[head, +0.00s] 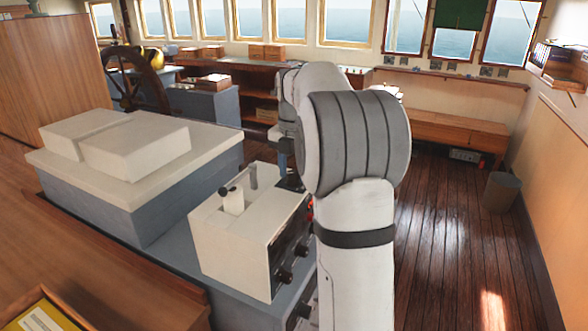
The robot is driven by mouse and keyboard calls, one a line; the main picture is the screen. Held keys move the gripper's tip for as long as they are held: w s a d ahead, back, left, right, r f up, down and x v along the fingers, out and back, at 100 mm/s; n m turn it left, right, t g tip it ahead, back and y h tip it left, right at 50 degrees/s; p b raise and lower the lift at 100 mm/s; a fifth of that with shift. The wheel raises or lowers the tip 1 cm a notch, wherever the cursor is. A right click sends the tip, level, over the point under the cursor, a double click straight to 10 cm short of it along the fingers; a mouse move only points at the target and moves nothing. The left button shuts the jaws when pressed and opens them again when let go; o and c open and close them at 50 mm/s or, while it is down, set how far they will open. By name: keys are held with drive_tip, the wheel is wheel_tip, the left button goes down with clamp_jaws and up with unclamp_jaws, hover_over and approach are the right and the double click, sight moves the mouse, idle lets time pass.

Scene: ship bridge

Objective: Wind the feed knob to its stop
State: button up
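A cream box-shaped machine (235,242) stands on a grey-blue base near the middle of the head view. Its dark front panel carries dark knobs, one low near the corner (284,278) and one further along (302,250). I cannot tell which knob is the feed knob, and my arm covers the panel's right part. A small lever with a dark ball (226,190) stands on top of the machine. My white and grey arm rises in front, its wrist beyond the machine's far right side. My gripper's fingers are hidden, so their contact with any knob cannot be seen.
A large console with a cream top (60,163) stands left of the machine. A wooden ship's wheel (135,80) is behind it. A wooden bench (450,130) and a grey bin (501,191) are at right. The plank floor (450,240) right of my arm is clear.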

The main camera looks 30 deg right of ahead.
drive_tip(key=c, duration=0.6)
drive_tip(key=shift+d, duration=0.15)
drive_tip(key=shift+c, duration=0.5)
